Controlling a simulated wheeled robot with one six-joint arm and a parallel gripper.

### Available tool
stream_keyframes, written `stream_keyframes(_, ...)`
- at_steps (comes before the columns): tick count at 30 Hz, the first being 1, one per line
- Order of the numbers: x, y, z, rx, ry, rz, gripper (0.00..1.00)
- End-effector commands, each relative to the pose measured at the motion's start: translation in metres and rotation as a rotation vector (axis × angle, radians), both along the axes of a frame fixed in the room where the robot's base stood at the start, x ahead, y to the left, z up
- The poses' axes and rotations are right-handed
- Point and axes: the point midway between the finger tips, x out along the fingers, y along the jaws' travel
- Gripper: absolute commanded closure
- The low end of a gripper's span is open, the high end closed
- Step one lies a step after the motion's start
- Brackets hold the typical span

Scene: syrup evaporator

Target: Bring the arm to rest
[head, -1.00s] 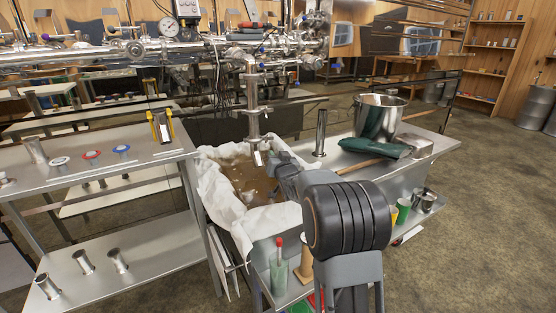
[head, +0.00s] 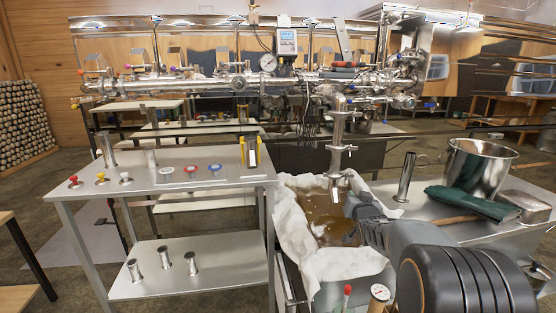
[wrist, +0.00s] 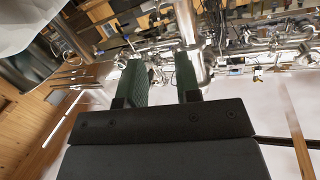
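My arm comes in at the lower right of the head view, with a black ribbed joint and a grey link. My gripper (head: 358,205) is at the far end of that link, above the right edge of the cloth-lined pan (head: 350,265). In the wrist view its two green fingers (wrist: 161,76) stand apart with nothing held between them. The wrist view is tilted, and steel piping shows beyond the fingers. From the head view I cannot tell whether the gripper touches the cloth.
A steel table (head: 120,180) with fittings stands left of the pan. On the right a bench bears a steel pot (head: 478,168), a green cloth (head: 470,203) and an upright tube (head: 405,178). A spout (head: 338,150) hangs over the pan.

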Motion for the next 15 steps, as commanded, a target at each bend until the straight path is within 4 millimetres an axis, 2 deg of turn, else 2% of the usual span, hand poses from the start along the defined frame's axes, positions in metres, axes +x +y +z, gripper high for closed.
stream_keyframes(1,-0.012,0.010,0.035,-0.005,0.050,0.000,0.69)
stream_keyframes(5,-0.057,0.035,0.079,-0.017,0.257,0.004,0.69)
stream_keyframes(6,-0.074,0.044,0.091,-0.023,0.327,0.011,0.69)
stream_keyframes(9,-0.121,0.065,0.115,-0.033,0.504,0.037,0.69)
stream_keyframes(15,-0.217,0.099,0.150,-0.052,0.818,0.122,0.69)
